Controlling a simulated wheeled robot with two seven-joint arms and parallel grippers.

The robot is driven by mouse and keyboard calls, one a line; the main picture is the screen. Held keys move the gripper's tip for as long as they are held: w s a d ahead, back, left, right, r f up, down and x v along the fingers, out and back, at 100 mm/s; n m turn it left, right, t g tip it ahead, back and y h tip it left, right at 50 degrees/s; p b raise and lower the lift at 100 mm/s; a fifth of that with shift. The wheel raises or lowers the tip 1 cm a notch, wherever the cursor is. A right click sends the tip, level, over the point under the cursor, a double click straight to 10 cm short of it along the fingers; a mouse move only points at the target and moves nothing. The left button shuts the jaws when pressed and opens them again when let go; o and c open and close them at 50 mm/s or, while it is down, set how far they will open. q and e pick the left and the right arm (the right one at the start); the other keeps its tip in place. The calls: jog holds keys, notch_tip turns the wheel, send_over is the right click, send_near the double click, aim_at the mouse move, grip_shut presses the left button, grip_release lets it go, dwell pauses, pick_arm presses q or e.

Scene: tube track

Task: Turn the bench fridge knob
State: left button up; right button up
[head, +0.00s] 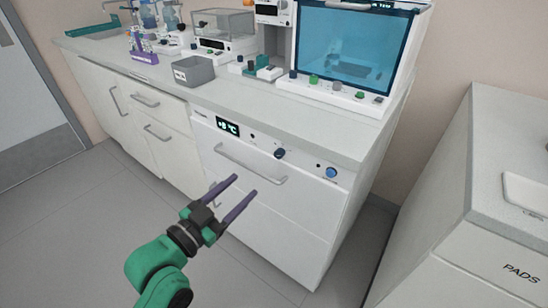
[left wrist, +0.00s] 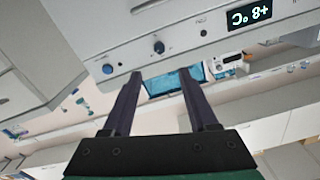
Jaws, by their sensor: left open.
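The bench fridge (head: 268,210) is a white front under the bench with a long bar handle (head: 250,165). Its panel carries a green-lit display (head: 228,126) reading +8 °C, a small dark knob (head: 279,153) and a round blue button (head: 331,172). My left gripper (head: 245,185) is open and empty, in front of the fridge and lower than the knob in the head view. In the left wrist view the knob (left wrist: 158,47) shows beyond the open fingertips (left wrist: 161,72), apart from them. The blue button (left wrist: 107,69) is left of it, the display (left wrist: 250,15) right. My right gripper is out of view.
The bench top above holds a blue-windowed cabinet (head: 352,45), a grey bin (head: 194,72) and other instruments. White drawers (head: 160,115) are left of the fridge. A separate white unit (head: 470,230) stands at right. The floor before the fridge is clear.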

aim_at(277, 156)
pick_arm(q)
jog(key=x, duration=1.3)
jog(key=shift+w+d+p, duration=0.25)
jog(key=shift+p, duration=0.15)
grip_shut()
